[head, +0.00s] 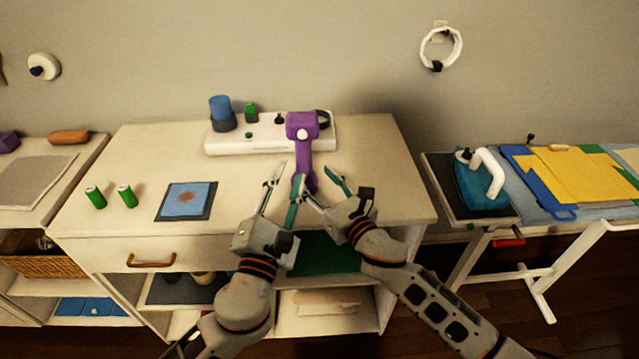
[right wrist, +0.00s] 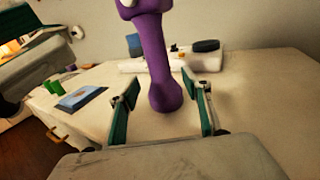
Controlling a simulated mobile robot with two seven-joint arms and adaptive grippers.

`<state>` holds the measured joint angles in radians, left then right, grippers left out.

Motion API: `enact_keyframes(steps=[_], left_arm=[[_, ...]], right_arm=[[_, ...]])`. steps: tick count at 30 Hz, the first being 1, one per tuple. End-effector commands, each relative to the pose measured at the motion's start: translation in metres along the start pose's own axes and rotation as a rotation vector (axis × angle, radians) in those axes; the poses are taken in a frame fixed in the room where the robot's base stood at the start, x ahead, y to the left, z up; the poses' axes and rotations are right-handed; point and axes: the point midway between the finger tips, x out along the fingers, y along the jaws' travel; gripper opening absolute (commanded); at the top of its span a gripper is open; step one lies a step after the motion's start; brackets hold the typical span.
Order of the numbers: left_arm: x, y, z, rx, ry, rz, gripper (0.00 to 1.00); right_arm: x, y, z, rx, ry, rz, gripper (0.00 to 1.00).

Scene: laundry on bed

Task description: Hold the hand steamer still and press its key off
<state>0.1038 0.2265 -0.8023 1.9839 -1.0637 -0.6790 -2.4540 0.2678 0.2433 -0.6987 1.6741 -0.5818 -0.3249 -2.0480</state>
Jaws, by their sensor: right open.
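The purple hand steamer (head: 303,128) is at the front right of a long white unit on the cabinet top, its head uppermost and its handle reaching down toward me. A round white spot, possibly its key, shows on the head. My right gripper (head: 322,184) is open. In the right wrist view the steamer's handle (right wrist: 156,65) shows between the open fingers of the right gripper (right wrist: 160,103), with gaps on both sides. My left gripper (head: 286,178) looks open and empty, just left of the handle. Whether the steamer's lower end touches the cabinet is unclear.
The white unit (head: 225,142) carries a blue container (head: 220,108) and a green piece. Two green cylinders (head: 96,197) and a blue-and-dark pad (head: 187,201) lie left on the cabinet. An ironing board with a blue iron (head: 480,185) stands right. The cabinet's right top is clear.

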Motion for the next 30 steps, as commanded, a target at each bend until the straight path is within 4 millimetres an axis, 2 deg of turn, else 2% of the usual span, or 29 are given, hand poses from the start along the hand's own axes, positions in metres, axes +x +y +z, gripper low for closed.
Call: enact_keyframes(steps=[6,12,17,25,26,30], left_arm=[[0.0,0.0,0.0,0.0,0.0,0.0,0.28],[0.0,0.0,0.0,0.0,0.0,0.0,0.28],[0.0,0.0,0.0,0.0,0.0,0.0,0.28],[0.0,0.0,0.0,0.0,0.0,0.0,0.28],[0.0,0.0,0.0,0.0,0.0,0.0,0.28],[0.0,0.0,0.0,0.0,0.0,0.0,0.28]], right_arm=[[0.033,0.001,0.001,0.003,0.0,-0.001,0.48],[0.057,0.0,0.0,0.005,0.001,-0.001,0.48],[0.066,0.001,0.0,0.004,0.001,0.0,0.48],[0.067,0.001,-0.001,0.004,0.002,0.0,0.48],[0.067,0.001,-0.001,0.004,0.001,0.0,0.46],[0.067,0.001,-0.001,0.005,0.002,0.0,0.09]])
